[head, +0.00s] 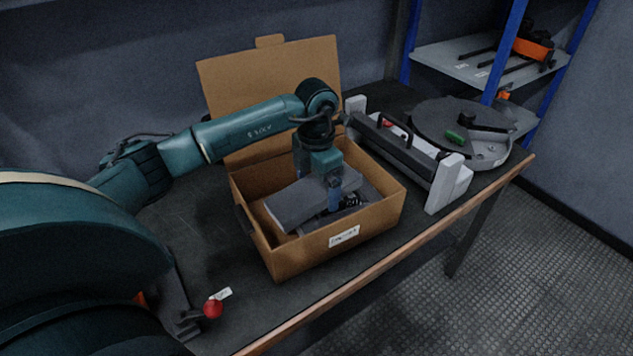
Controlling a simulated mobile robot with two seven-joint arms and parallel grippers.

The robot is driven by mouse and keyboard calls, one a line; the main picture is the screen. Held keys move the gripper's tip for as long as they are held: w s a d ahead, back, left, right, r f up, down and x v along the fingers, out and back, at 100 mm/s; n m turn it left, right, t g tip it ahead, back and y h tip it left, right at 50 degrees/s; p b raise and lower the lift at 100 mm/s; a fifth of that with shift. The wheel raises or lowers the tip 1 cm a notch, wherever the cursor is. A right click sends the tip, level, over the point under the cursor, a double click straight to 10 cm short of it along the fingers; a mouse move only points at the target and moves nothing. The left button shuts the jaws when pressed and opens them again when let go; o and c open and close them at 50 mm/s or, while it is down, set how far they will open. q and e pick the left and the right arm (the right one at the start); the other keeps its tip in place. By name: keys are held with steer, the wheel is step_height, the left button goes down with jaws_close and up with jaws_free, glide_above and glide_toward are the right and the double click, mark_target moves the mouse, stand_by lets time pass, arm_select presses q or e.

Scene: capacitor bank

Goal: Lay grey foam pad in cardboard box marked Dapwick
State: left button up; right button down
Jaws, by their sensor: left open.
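The cardboard box (300,262) stands open on the dark table, its lid raised at the back. A white label on its front has print too small to read surely. The grey foam pad (293,206) is inside the box, a flat slab that looks slightly tilted. My left gripper (335,201) reaches down into the box, open, with its fingers at the pad's right part. I cannot tell whether the fingers touch the pad. Part of the pad is hidden behind the gripper. My right gripper is out of view.
Dark items lie in the box beside the pad. Right of the box are a white-ended dark frame (447,185) and a round grey turntable (490,150) with a green piece. A red knob (213,308) with a white tag is at front left. Blue-post shelves stand behind.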

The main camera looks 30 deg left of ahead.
mark_target(316, 186)
arm_select(q)
step_height(316, 186, up, 12)
steer(key=shift+r+p, duration=0.2)
steer(key=shift+p, duration=0.1)
stand_by(0.7)
